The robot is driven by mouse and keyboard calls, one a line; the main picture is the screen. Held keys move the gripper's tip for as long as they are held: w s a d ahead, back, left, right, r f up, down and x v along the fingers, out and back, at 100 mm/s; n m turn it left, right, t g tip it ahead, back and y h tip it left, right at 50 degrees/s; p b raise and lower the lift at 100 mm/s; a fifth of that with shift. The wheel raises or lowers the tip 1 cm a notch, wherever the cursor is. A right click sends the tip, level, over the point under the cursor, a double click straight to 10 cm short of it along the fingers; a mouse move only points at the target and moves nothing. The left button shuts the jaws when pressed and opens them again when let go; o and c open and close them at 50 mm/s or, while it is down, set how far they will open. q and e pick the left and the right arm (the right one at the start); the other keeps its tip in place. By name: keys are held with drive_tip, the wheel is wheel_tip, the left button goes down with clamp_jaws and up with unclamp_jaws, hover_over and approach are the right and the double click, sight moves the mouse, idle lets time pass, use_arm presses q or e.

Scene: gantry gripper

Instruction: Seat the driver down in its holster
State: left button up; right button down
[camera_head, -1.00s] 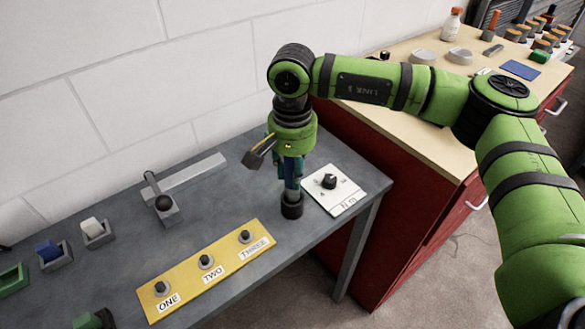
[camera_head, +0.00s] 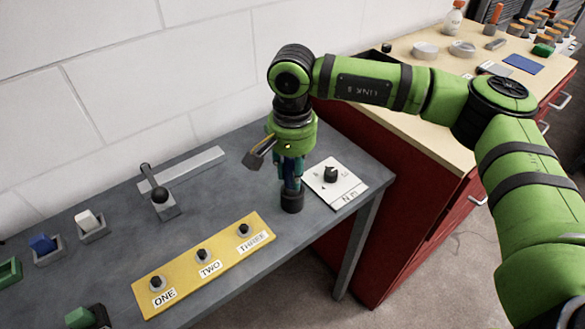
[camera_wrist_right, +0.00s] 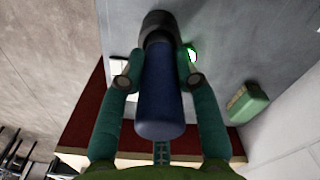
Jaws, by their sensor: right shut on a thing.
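The driver (camera_wrist_right: 160,95) has a blue handle and stands upright in my right gripper. My right gripper (camera_head: 291,176) is shut on it, with a teal finger on either side of the handle in the wrist view (camera_wrist_right: 160,85). The holster (camera_head: 292,202) is a short black cylinder on the grey bench, directly below the gripper. In the wrist view the driver's far end meets the black holster (camera_wrist_right: 156,27). The driver's lower end is hidden inside or behind the holster's rim, so I cannot tell how deep it sits. My left gripper is not in view.
A white dial plate (camera_head: 346,192) lies just right of the holster. A yellow panel (camera_head: 222,265) with three knobs lies to the front left. A lever (camera_head: 159,192) stands further left. A red cabinet (camera_head: 400,220) stands beside the bench.

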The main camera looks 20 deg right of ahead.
drive_tip(key=shift+f+b, duration=0.7)
drive_tip(key=shift+f, duration=0.2)
drive_tip(key=c, duration=0.8)
unclamp_jaws()
drive_tip(key=shift+r, duration=0.1)
wheel_tip(320, 180, up, 12)
